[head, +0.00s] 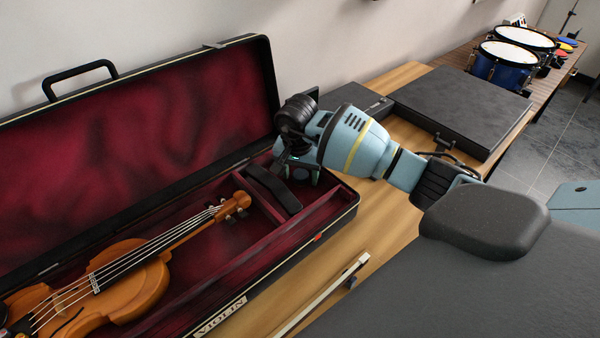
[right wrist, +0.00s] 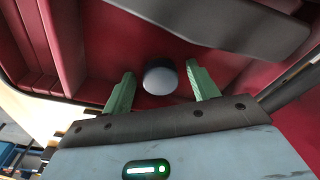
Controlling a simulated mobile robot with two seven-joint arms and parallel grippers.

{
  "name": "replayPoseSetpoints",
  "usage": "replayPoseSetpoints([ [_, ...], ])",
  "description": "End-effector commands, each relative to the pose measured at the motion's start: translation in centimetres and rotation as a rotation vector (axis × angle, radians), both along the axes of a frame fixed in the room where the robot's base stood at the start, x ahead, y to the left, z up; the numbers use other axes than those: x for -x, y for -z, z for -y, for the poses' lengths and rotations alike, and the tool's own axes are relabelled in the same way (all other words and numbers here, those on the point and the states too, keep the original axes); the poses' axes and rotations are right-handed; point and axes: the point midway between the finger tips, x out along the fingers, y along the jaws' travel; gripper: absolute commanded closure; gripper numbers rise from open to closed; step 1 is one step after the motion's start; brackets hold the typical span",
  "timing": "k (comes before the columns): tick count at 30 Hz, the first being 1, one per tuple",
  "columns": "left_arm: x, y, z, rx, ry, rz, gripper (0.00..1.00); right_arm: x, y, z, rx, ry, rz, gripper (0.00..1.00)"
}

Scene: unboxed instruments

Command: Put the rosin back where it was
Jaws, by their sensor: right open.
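The rosin, a small round piece with a pale grey top and dark side (right wrist: 160,77), lies on the red lining between my right gripper's fingers in the right wrist view. My right gripper (right wrist: 161,92) is open, its two green fingers on either side of the rosin with gaps visible. In the head view my right gripper (head: 298,174) reaches down into the right end of the open violin case (head: 345,211), and the rosin is hidden there. My left gripper is not in view.
A dark curved pad (head: 272,190) lies in the case beside my right gripper; it also shows in the right wrist view (right wrist: 235,20). A violin (head: 125,275) lies in the case. A bow (head: 322,293) lies on the table in front. A black flat case (head: 455,105) and drums (head: 505,65) stand beyond.

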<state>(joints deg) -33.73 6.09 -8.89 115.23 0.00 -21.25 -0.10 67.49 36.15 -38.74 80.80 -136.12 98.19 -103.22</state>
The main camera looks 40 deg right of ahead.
Motion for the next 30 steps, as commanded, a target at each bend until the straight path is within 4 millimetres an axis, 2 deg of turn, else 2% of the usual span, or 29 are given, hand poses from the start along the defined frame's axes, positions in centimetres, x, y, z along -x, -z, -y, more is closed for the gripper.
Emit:
replayPoseSetpoints([
  [4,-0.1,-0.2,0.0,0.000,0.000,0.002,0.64,0.0,-0.3,0.0,-0.001,0.000,0.001,0.41],
  [8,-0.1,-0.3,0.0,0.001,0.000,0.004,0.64,0.0,-1.4,-0.1,0.000,0.000,0.004,0.41],
  [21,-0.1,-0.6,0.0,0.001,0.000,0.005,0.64,0.6,-9.6,-0.9,0.001,0.000,0.003,0.41],
  [25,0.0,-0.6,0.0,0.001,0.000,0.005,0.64,0.7,-11.2,-1.1,0.000,0.001,0.002,0.41],
  [30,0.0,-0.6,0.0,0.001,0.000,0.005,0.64,0.9,-12.1,-1.2,-0.001,0.000,-0.001,0.41],
])
